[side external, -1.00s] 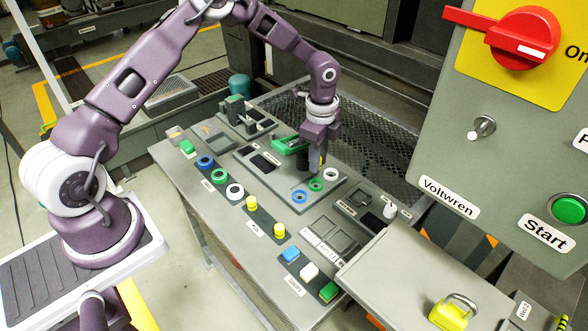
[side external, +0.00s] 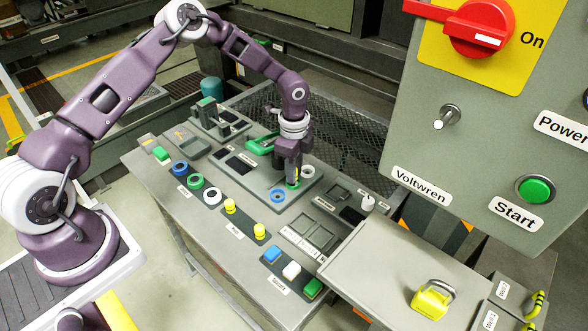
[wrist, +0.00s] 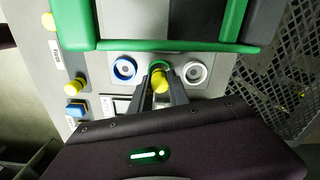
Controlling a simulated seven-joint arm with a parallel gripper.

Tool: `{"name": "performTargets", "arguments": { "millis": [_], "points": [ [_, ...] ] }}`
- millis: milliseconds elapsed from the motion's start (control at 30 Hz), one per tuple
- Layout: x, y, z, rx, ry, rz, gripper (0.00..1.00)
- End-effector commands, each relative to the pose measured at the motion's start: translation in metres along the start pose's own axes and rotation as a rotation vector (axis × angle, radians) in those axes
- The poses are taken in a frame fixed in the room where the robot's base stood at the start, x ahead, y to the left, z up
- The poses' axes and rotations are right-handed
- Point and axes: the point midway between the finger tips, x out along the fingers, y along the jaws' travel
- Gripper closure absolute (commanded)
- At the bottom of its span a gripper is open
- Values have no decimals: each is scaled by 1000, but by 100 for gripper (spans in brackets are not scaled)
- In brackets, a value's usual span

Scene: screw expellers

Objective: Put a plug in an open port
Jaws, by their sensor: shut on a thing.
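My gripper (side external: 292,178) points down over the green-ringed port (side external: 293,186), in the middle of a row of three on the grey panel. In the wrist view my gripper (wrist: 160,92) is shut on a yellow plug (wrist: 159,82), which overlaps the green port (wrist: 158,65). I cannot tell how deep the plug sits. The blue port (wrist: 124,68) and the white port (wrist: 194,72) on either side look empty. They also show in the side view as the blue port (side external: 278,196) and the white port (side external: 308,171). Two yellow plugs (side external: 229,206) stand nearer the panel's left edge.
A green-handled part (side external: 262,144) stands behind my gripper and fills the top of the wrist view. Loose blue, green and white rings (side external: 196,181) line the left edge. Blue, white and green buttons (side external: 292,271) are in front. A grey cabinet (side external: 480,130) rises at right.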

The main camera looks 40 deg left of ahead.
Motion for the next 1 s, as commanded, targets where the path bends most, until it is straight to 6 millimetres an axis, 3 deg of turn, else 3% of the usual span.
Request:
{"name": "performTargets", "arguments": {
  "millis": [1000],
  "points": [
    [8,0,0,0,0,0,100]
  ]
}}
